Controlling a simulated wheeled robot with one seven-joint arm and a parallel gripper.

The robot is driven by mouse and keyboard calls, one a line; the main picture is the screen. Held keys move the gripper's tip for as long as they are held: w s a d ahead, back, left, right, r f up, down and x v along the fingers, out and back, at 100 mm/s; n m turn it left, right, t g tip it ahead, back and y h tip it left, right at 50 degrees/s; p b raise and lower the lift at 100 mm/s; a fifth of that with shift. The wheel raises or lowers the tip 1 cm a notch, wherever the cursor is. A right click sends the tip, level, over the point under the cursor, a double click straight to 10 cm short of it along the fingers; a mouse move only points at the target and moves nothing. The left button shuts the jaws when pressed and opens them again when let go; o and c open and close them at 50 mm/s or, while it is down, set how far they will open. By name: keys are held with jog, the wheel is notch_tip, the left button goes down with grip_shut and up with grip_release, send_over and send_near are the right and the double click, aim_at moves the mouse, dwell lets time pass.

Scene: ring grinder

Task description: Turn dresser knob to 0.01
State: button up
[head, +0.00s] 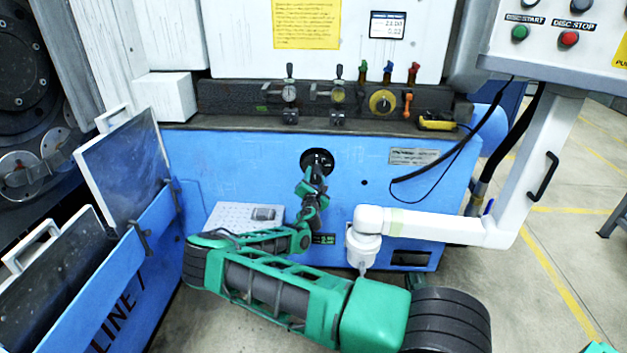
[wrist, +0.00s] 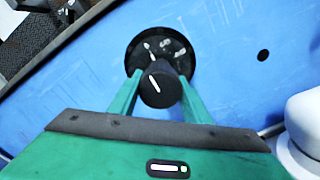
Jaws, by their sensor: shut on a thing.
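The dresser knob (wrist: 158,88) is a black round knob with a white pointer line, in front of a dark round dial on the blue machine front. In the wrist view its pointer leans up and to the left. The dial (wrist: 150,50) carries pale marks too blurred to read; its lower part is hidden behind the knob. My gripper (wrist: 160,85) is shut on the knob, one green finger on each side. In the head view the dial (head: 317,161) shows at the middle of the blue panel, and my gripper (head: 314,180) covers the knob there.
A white jointed arm (head: 440,226) carrying a button panel (head: 550,35) stands close on the right. Blue guards with grey plates (head: 125,165) stand on the left. A ledge with small valves (head: 335,98) runs above the dial. Open floor (head: 560,250) lies at the right.

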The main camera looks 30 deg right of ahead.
jog(key=m, duration=0.4)
jog(key=shift+m, duration=1.8)
jog(key=o, duration=1)
jog(key=shift+o, duration=0.2)
jog(key=v, duration=1)
jog(key=shift+s+a, duration=0.25)
jog(key=shift+a, duration=0.05)
